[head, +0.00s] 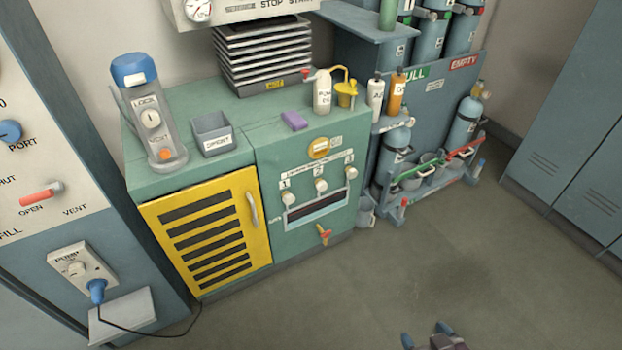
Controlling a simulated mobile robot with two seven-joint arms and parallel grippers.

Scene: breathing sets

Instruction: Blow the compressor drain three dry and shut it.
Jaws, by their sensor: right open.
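The green compressor cabinet (270,152) stands against the wall. Its front panel has a row of three pale drain knobs under the numbers 1, 2 and 3; drain knob three (351,172) is the rightmost. I cannot tell from here whether it is open or shut. A dark slotted window (315,208) is below the knobs, and a small orange-red lever (323,234) is lower down. My right gripper (425,335) shows only partly at the bottom edge, open and empty, over the floor and well apart from the cabinet. My left gripper is out of view.
A yellow louvred door (210,235) is left of the panel. A purple block (294,121), bottles and a grey bin (212,134) stand on top. A cylinder rack (425,180) is to the right, with grey lockers (570,150) beyond. The floor (480,260) in front is clear.

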